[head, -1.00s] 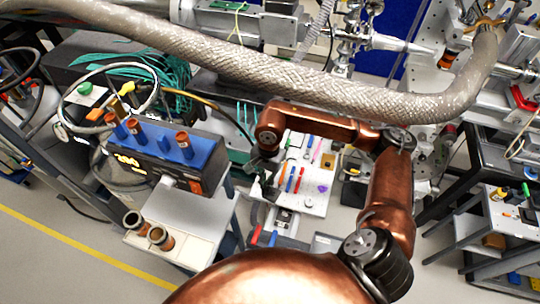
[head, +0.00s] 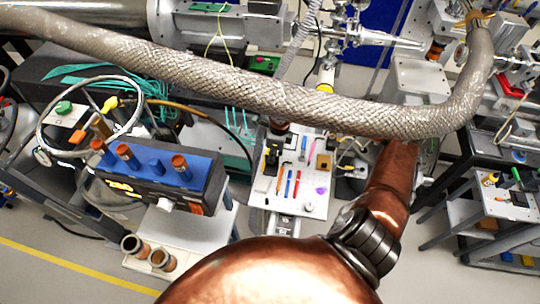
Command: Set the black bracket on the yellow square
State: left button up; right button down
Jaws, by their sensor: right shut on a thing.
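My right gripper (head: 275,142) shows small and dark just below the thick braided hose, over the left part of the white tool board. It is shut on a dark piece (head: 271,160) that looks like the black bracket; its outline blends with the fingers. Whether the piece touches the board, I cannot tell. I cannot clearly make out the yellow square. My left gripper is out of view.
The white board (head: 312,208) holds red and blue pens (head: 292,184), a purple piece (head: 320,190) and a brown block (head: 323,162). The braided hose (head: 230,87) crosses above. A blue rack with capped tubes (head: 155,168) stands left.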

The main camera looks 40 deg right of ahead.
jog(key=w+d+f, duration=0.1)
jog(key=w+f, duration=0.1)
jog(key=w+d+f, duration=0.2)
jog(key=w+d+f+p, duration=0.1)
jog(key=w+f, duration=0.1)
jog(key=f, duration=0.1)
jog(key=shift+w+d+f, duration=0.1)
jog(key=shift+w+d, duration=0.15)
jog(key=shift+d, duration=0.15)
notch_tip(320, 180, down, 3)
jog(key=shift+p, duration=0.45)
jog(key=shift+d+f, duration=0.1)
jog(key=shift+f, duration=0.1)
jog(key=c, duration=2.5)
grip_release()
jog(key=o, duration=0.4)
